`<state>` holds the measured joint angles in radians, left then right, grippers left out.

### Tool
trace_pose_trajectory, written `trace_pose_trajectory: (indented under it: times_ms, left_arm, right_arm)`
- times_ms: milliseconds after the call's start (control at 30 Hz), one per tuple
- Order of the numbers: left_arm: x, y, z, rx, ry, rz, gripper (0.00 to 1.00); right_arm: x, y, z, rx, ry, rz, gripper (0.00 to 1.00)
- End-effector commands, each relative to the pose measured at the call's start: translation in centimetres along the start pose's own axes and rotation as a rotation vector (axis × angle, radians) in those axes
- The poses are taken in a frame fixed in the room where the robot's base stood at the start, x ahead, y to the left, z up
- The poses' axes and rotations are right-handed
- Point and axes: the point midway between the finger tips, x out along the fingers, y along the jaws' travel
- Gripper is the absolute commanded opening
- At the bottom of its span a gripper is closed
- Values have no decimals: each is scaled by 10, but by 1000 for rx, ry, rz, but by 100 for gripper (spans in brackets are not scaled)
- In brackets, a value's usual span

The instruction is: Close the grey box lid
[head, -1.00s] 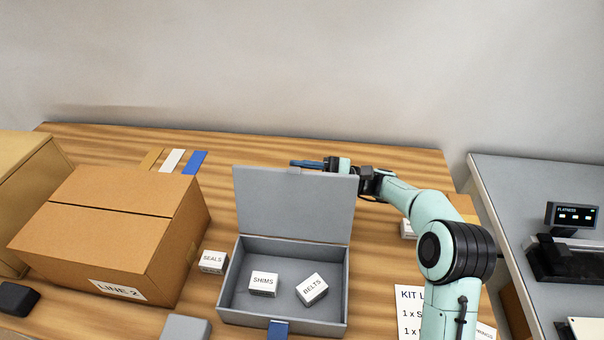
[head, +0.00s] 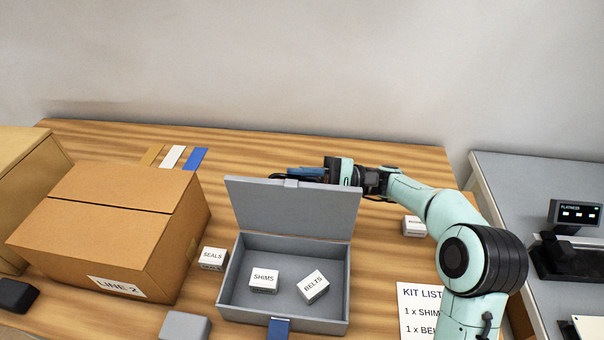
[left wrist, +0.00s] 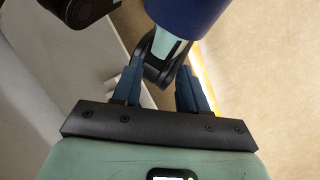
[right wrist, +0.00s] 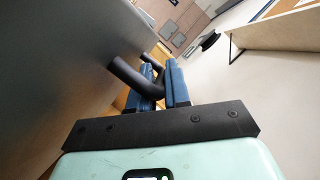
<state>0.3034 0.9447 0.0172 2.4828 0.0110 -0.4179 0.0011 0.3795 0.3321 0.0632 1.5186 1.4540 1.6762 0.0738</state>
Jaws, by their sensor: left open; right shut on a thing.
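The grey box (head: 232,290) stands on the wooden table with its lid (head: 290,208) raised, hinged at the back edge and leaning forward over the box. Inside lie a small box marked SHIMS (head: 263,281) and one marked BELTS (head: 312,287). My right gripper (head: 300,174) is behind the lid's top edge. In the right wrist view the right gripper (right wrist: 161,75) is shut on a black handle (right wrist: 132,76) on the outer face of the lid (right wrist: 55,75). My left gripper (left wrist: 160,80) is open and empty; it is outside the head view.
A cardboard box marked LINE 2 (head: 115,225) stands left of the grey box. A small SEALS box (head: 213,258) sits close beside its left wall. A blue tab (head: 279,328) is at its front. A kit list (head: 418,310) lies to the right.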

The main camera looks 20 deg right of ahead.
Motion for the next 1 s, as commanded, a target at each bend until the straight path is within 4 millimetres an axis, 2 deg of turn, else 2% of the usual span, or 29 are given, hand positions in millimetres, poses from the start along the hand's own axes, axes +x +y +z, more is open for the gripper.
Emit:
trace_pose_trajectory:
  times_ms: [200, 500, 1000]
  left_arm:
    - [12, -2, -7, 2, 18, 4, 43]
    - [21, -3, -14, 4, 35, 8, 43]
    - [23, -4, -20, 2, 52, 7, 43]
  right_arm:
    - [8, 11, 20, -146, -2, 58, 0]
    - [15, 22, 36, -273, -4, 108, 0]
    - [16, 25, 41, -306, -4, 122, 0]
